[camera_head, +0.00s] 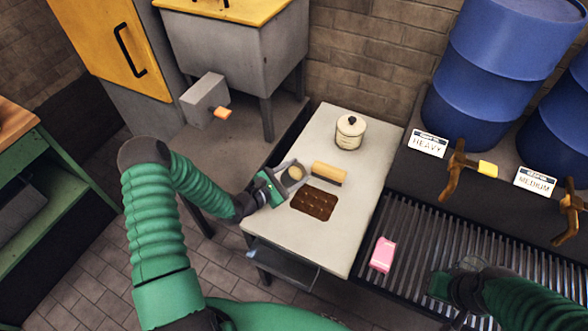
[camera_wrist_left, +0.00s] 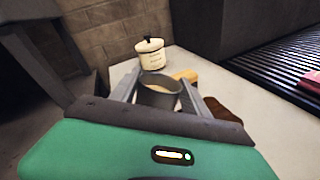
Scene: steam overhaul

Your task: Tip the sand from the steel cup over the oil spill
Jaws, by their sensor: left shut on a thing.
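My left gripper (camera_head: 289,176) is shut on the steel cup (camera_head: 291,179), which stands upright at the left edge of the pale worktop. In the left wrist view the grey cup (camera_wrist_left: 160,97) sits between the two fingers, with pale sand (camera_wrist_left: 158,88) inside. The oil spill (camera_head: 314,203) is a dark brown patch on the worktop, just right of and below the cup; it also shows in part in the left wrist view (camera_wrist_left: 224,110). My right gripper (camera_head: 468,264) is low at the right over the grating; its fingers are not clear.
A wood-backed brush (camera_head: 329,173) lies just right of the cup. A lidded cream canister (camera_head: 350,132) stands at the back of the worktop (camera_head: 330,250). A pink block (camera_head: 383,254) lies on the slatted grating (camera_head: 420,225). Blue drums (camera_head: 485,75) with brown taps stand at the right.

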